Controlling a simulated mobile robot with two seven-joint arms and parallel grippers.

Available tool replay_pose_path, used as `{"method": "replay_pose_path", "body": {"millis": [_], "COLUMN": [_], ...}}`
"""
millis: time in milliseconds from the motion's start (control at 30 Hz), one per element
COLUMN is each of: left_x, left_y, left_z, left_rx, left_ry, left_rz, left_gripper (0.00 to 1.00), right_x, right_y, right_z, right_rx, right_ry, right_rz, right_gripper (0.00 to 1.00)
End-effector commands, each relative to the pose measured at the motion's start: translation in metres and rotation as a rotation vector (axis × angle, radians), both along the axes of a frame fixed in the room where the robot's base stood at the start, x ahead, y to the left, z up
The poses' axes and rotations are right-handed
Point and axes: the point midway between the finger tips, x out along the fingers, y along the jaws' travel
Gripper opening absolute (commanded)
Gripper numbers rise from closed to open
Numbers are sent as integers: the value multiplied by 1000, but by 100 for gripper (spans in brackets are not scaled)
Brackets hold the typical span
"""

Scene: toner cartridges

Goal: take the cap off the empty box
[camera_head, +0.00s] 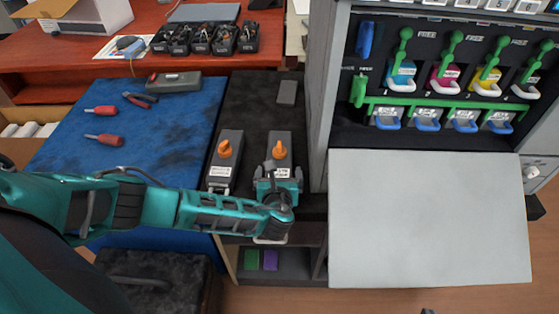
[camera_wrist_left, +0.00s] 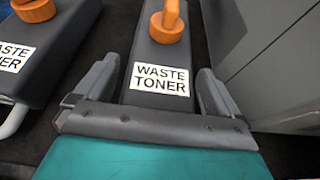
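Two dark grey boxes with orange caps stand side by side on the black surface, both with white WASTE TONER labels. The right box (camera_head: 280,150) has its orange cap (camera_head: 279,150) on; in the left wrist view this box (camera_wrist_left: 157,54) and its cap (camera_wrist_left: 167,22) are close. The left box (camera_head: 226,165) also has its orange cap (camera_head: 224,148) on. Which box is empty cannot be told. My left gripper (camera_head: 278,178) is open, its fingers (camera_wrist_left: 158,75) on either side of the right box's label end with gaps showing. My right gripper is not in view.
The printer (camera_head: 320,130) stands close on the right, its grey door (camera_head: 425,220) folded down. A small grey block (camera_head: 287,92) lies behind the boxes. A blue mat (camera_head: 170,130) with screwdrivers and pliers is left. A shelf (camera_head: 290,263) is below.

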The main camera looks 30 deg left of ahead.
Motion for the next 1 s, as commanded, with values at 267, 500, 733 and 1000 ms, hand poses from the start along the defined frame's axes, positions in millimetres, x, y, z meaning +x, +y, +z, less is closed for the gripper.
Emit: {"method": "replay_pose_path", "body": {"millis": [267,500,733,1000], "left_x": [0,0,0,0], "left_y": [0,0,0,0], "left_z": [0,0,1,14], "left_rx": [0,0,1,0], "left_ry": [0,0,-2,-2], "left_rz": [0,1,1,1], "left_gripper": [69,46,41,41], "right_x": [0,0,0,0], "right_y": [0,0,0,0], "right_z": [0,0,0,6], "right_rx": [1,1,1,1], "right_ry": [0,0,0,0], "right_rz": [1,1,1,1], "right_gripper": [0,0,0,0]}}
